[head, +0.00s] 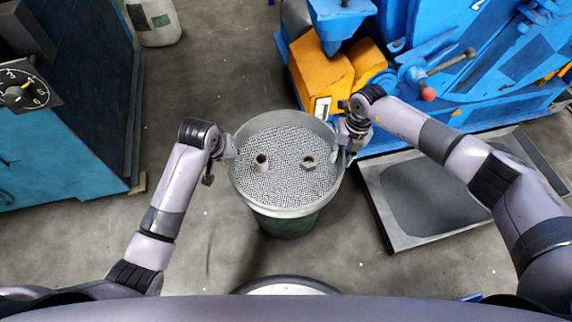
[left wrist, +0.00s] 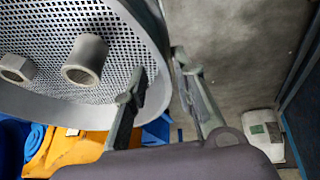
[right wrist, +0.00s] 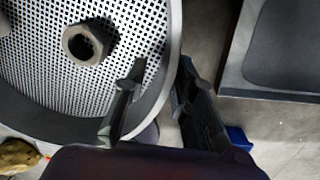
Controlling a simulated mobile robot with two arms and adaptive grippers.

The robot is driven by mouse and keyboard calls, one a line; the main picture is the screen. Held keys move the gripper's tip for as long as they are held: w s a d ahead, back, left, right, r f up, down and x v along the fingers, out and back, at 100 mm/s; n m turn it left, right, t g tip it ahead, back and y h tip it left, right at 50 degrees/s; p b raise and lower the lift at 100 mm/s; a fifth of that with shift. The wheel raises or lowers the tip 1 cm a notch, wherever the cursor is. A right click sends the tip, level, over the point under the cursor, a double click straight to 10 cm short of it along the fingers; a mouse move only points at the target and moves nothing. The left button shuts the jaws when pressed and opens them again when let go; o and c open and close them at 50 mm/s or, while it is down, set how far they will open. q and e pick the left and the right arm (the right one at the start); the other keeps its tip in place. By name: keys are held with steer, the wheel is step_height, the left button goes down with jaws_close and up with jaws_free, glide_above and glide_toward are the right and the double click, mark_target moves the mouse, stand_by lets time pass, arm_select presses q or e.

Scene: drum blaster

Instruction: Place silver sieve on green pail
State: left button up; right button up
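The round silver sieve (head: 285,185), with a perforated floor and a solid rim, is level at the mouth of the green pail (head: 287,224). The sieve hides most of the pail, and I cannot tell if they touch. My left gripper (left wrist: 160,68) is at the sieve's left rim, with one finger inside and one outside. My right gripper (right wrist: 160,65) straddles the opposite rim in the same way. Both wrist views show a gap between the inner finger and the rim, so both grippers look open around it.
A metal collar (head: 261,161) and a hex nut (head: 309,162) lie in the sieve. A grey tray (head: 425,237) is on the floor at right. Blue machinery (head: 500,70) with yellow parts (head: 322,72) stands behind. A blue cabinet (head: 60,160) is at left.

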arm_select(q)
steer(key=v, duration=0.9)
steer(key=shift+s+r, duration=0.2)
steer(key=shift+r, duration=0.15)
arm_select(e)
step_height(320, 180, up, 12)
steer(key=d, duration=0.1)
steer(key=shift+d, duration=0.2)
